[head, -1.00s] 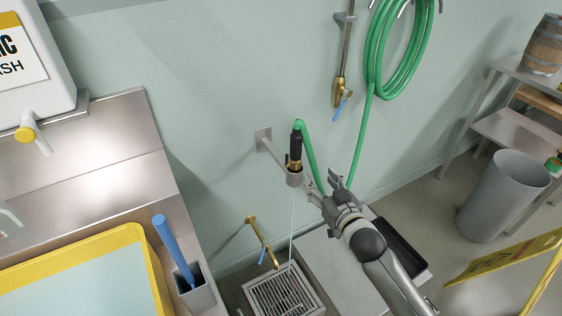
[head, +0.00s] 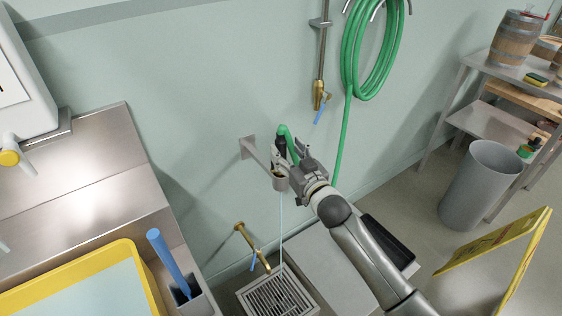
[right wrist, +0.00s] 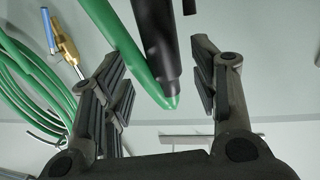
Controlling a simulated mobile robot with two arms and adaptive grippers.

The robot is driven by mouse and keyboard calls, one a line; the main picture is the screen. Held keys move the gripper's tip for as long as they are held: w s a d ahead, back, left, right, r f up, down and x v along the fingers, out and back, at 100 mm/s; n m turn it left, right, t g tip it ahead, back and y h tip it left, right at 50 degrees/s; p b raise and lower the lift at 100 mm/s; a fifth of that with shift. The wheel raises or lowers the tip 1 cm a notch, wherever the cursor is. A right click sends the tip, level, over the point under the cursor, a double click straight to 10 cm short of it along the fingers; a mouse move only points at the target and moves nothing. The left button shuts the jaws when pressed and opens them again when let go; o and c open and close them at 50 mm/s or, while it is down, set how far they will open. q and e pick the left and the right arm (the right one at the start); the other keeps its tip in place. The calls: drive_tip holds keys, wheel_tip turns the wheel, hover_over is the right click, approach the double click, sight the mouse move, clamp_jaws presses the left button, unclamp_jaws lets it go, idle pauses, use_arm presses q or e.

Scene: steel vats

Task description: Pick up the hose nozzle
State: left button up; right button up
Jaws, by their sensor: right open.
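The hose nozzle (head: 280,146) has a black body and sits upright in a metal holder (head: 281,184) on a wall bracket. A green hose joins it, and a thin pale stream runs down below the holder. In the head view my right gripper (head: 289,150) is at the nozzle and hides part of it. In the right wrist view the black nozzle (right wrist: 157,45) and the green hose (right wrist: 115,40) show between the open fingers (right wrist: 163,88). I cannot tell whether the fingers touch it. My left gripper is not in view.
A coiled green hose (head: 372,50) hangs on the wall beside a brass valve (head: 318,96). Below are a floor grate (head: 277,296) and a brass tap (head: 247,240). A grey bin (head: 482,185), a yellow sign (head: 495,255) and a steel shelf (head: 490,122) stand right. A yellow-rimmed tray (head: 140,262) is left.

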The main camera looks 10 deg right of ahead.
drive_tip(key=shift+a+x, duration=0.1)
drive_tip(key=shift+x, duration=0.85)
drive_tip(key=shift+a+x, duration=0.15)
drive_tip(key=shift+x, duration=0.75)
drive_tip(key=shift+r, duration=0.1)
clamp_jaws()
wheel_tip(320, 180, up, 11)
drive_tip(key=shift+p, duration=0.45)
wheel_tip(320, 180, up, 7)
drive_tip(key=p, duration=0.7)
hover_over(283, 148)
drive_tip(key=w, duration=0.2)
drive_tip(key=shift+s+a, duration=0.15)
drive_tip(key=shift+s, duration=0.1)
